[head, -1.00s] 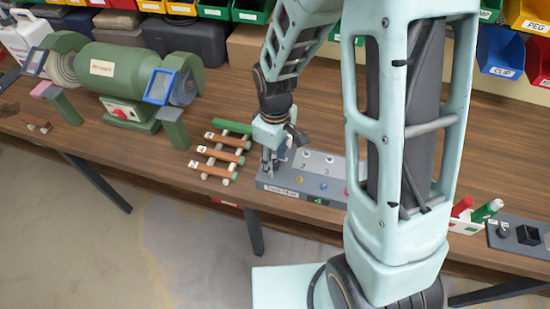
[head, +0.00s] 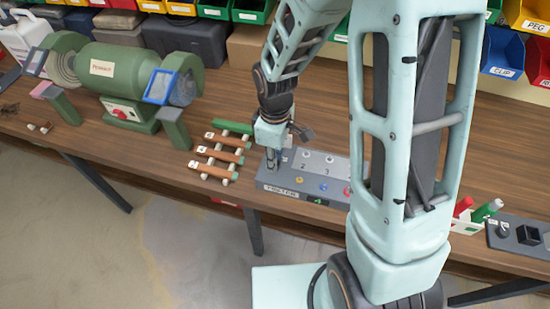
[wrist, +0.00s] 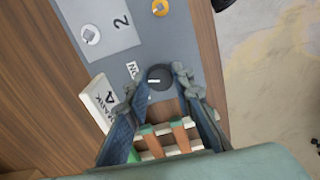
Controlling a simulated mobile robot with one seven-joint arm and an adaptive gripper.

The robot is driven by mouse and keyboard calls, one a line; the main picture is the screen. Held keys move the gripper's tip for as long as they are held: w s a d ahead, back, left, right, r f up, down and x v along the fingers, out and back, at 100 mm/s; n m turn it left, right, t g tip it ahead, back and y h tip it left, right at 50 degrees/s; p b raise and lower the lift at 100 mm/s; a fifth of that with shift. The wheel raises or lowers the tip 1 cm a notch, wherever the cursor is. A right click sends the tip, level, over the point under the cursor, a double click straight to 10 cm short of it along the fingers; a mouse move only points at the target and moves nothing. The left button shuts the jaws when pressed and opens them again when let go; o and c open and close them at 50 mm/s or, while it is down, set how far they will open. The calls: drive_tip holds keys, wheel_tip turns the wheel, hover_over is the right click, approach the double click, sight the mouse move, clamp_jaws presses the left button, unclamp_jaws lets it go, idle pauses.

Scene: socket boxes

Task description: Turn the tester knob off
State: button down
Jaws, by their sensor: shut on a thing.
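The tester (head: 285,181) is a grey box with a labelled front edge on the bench, partly behind my arm in the head view. Its round dark knob (wrist: 160,74) has a white pointer mark and sits beside an "ON" label (wrist: 131,70) in the wrist view. My gripper (wrist: 161,83) has its fingertips on both sides of the knob and is shut on it. In the head view my gripper (head: 272,157) is down at the tester's left end and hides the knob.
Wooden rails with orange and green pieces (head: 218,155) lie just left of the tester. A white block marked "MASK" (wrist: 103,101) stands close by the left finger. A green bench grinder (head: 118,80) is further left. Bins line the back.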

drive_tip(key=n+p, duration=0.1)
drive_tip(key=n, duration=0.4)
drive_tip(key=shift+r+p, duration=0.1)
drive_tip(key=shift+p, duration=0.3)
drive_tip(key=shift+w+n+p, duration=0.1)
drive_tip(key=shift+n+p, duration=0.9)
drive_tip(key=shift+n, duration=1.3)
drive_tip(key=c, duration=1.7)
unclamp_jaws()
drive_tip(key=shift+o, duration=0.2)
wheel_tip(320, 180, up, 12)
